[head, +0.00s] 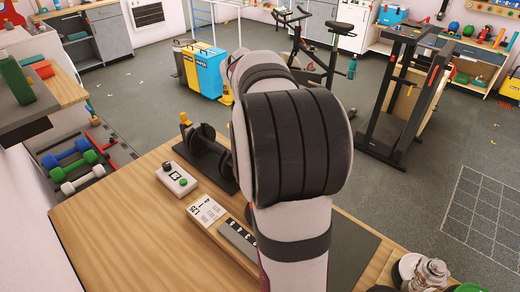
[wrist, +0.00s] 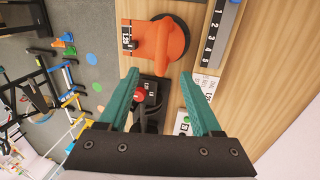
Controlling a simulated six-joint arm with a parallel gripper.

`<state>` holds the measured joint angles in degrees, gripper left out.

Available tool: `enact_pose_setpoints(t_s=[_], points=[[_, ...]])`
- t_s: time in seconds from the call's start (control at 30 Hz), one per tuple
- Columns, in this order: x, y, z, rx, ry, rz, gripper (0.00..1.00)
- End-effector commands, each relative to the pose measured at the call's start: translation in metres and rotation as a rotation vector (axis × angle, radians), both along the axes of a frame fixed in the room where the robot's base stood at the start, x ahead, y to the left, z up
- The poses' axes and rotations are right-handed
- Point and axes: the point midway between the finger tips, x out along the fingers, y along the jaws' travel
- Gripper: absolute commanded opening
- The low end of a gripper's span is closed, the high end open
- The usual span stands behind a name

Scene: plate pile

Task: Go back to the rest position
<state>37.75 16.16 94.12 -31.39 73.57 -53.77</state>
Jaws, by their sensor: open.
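My gripper (wrist: 160,75) shows in the wrist view with two green fingers spread apart and nothing between the tips. It points over the wooden table. An orange piece (wrist: 170,45) lies beyond the fingertips, on or over a round black disc (wrist: 181,22); I cannot tell how they are joined. In the head view my own arm rises through the middle and hides the gripper and part of the tabletop.
A dark mat (head: 355,250) lies right of my arm. Pale round items (head: 428,272) crowd the lower right corner.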

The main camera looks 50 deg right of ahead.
Motion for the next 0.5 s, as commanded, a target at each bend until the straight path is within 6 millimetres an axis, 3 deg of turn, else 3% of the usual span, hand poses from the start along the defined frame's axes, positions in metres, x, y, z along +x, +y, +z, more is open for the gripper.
enact_pose_setpoints(t_s=[0.13,0.5], points=[[0.0,0.003,0.016,-0.002,-0.001,0.001,0.66],[0.0,0.004,0.018,-0.001,0.0,0.001,0.66]])
